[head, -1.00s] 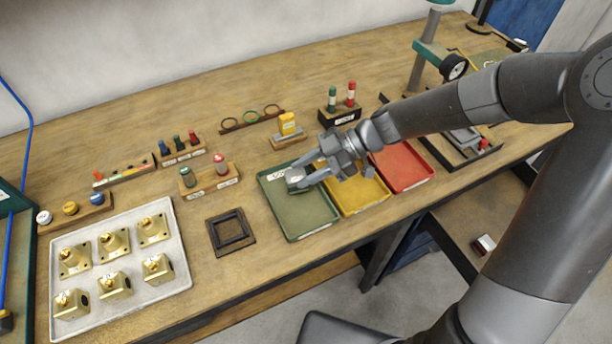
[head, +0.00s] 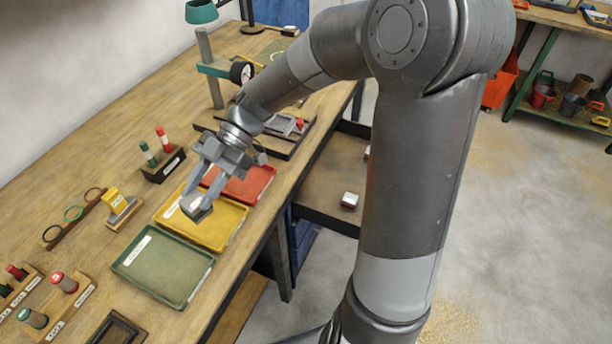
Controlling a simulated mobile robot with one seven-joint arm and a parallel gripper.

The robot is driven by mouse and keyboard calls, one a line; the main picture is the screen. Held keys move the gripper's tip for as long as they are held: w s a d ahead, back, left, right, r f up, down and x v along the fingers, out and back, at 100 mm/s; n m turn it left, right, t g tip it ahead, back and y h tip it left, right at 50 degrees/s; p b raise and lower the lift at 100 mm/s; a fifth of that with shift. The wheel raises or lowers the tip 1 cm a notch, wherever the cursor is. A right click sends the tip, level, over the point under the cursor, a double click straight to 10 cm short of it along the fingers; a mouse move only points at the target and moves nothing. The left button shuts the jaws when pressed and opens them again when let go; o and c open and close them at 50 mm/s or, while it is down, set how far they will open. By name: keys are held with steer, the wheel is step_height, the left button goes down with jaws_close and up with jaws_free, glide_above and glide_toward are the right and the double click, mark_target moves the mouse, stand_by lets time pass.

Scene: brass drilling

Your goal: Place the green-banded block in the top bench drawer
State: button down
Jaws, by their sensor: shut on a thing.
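My gripper (head: 197,192) is shut on a small block (head: 197,209) with a pale silver top and a dark green lower side. It holds the block over the yellow tray (head: 226,233), past the green tray. An open drawer (head: 325,186) juts from the bench's front edge, right of the trays and lower than the bench top. A white-topped block with a dark reddish side (head: 349,200) lies in the drawer near its front. Part of the drawer is hidden by my arm.
The green tray (head: 165,268) and red tray (head: 245,185) flank the yellow one. A dark rack with green and red pegs (head: 163,166) stands behind. A dark fixture (head: 280,130) and a gauge stand (head: 215,80) are farther along. The drawer's middle has bare room.

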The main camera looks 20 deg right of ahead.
steer(key=w+d+m+t+y, duration=0.1)
steer(key=w+d+m+t, duration=0.45)
steer(key=w, duration=0.35)
steer(key=w+d+m+t, duration=0.4)
steer(key=w+m+t, duration=0.15)
steer(key=w, duration=0.25)
steer(key=w+d+f+m+t+h, duration=0.1)
steer(key=w+d+m+t+h, duration=0.1)
steer(key=d, duration=0.4)
steer(key=w+d+f+m+t+h, duration=0.1)
steer(key=w+d+m+t+h, duration=0.2)
steer(key=w+d+m, duration=0.2)
steer(key=w+d+f+m+t+h, duration=0.1)
steer(key=w+d+m+t+h, duration=0.1)
steer(key=d, duration=0.6)
steer(key=shift+w+f+m+t+h, duration=0.2)
steer(key=shift+w+m+h, duration=0.25)
steer(key=shift+w, duration=0.4)
steer(key=shift+w+f+m+t+h, duration=0.1)
steer(key=shift+w+m+t+h, duration=0.15)
steer(key=shift+w+m, duration=0.45)
steer(key=d+r+m+h, duration=0.2)
steer(key=d+m+h, duration=0.35)
steer(key=d, duration=2.25)
steer(key=n+y, duration=0.3)
glide_above(355, 183)
step_height(355, 183, down, 21)
steer(key=shift+f, duration=5)
